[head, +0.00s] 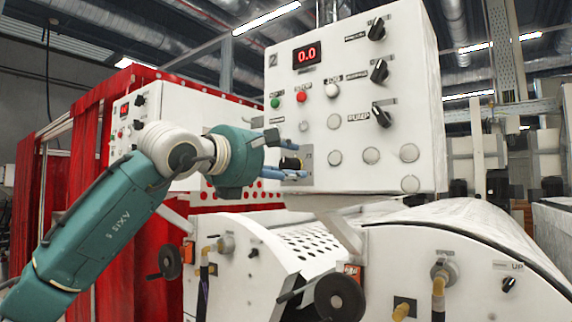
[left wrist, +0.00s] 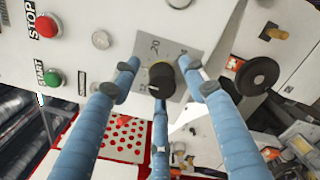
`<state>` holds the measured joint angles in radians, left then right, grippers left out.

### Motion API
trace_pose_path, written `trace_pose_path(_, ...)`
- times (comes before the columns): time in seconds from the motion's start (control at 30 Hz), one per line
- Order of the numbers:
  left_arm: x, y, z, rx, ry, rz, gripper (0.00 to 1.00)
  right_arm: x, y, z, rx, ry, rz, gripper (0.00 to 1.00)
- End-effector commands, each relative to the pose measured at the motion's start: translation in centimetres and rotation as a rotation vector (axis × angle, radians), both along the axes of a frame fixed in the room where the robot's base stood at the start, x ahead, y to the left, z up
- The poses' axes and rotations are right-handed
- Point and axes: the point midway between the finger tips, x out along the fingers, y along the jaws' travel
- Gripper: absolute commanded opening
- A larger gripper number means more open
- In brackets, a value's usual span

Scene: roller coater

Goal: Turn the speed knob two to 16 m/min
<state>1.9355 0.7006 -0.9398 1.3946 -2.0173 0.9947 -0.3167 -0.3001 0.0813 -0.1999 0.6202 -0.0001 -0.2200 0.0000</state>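The speed knob (left wrist: 161,82) is a black round knob on a grey dial plate (left wrist: 150,48) with small numbers, "20" among them. In the head view the knob (head: 290,163) is partly hidden by my left gripper (head: 283,158), at the lower left of the white panel marked "2" (head: 345,140). In the left wrist view the blue fingers of my left gripper (left wrist: 160,78) are spread around the knob, with gaps at its sides. Contact cannot be made out. My right gripper is not in view.
The panel carries a green button (head: 275,103), a red button (head: 302,96), a white button (head: 332,90) and black rotary switches (head: 379,71). Below are the coater's rollers and a black handwheel (head: 339,297). A second white panel (head: 150,110) and a red curtain (head: 90,150) stand behind my left arm.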

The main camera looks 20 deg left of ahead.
Motion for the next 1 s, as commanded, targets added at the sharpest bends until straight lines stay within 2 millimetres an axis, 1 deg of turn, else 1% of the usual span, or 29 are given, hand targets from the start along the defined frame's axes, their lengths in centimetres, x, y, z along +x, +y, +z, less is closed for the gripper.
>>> trace_pose_path(0.13,-0.3,0.1,-0.1,0.000,0.001,0.000,0.44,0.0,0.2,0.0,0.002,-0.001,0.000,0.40)
trace_pose_path(0.27,-1.8,0.7,-0.1,0.001,0.000,0.001,0.44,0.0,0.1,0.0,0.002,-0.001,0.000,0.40)
trace_pose_path(0.5,-6.7,2.5,0.0,0.002,-0.002,0.002,0.44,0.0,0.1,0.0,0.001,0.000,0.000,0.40)
trace_pose_path(0.7,-9.9,3.6,0.0,0.000,-0.002,0.001,0.44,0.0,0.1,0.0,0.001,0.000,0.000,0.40)
trace_pose_path(0.83,-11.0,4.0,0.0,0.000,-0.001,0.001,0.44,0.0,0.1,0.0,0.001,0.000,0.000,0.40)
trace_pose_path(1.0,-11.3,4.1,0.0,0.001,-0.001,-0.001,0.44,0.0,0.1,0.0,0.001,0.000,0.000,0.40)
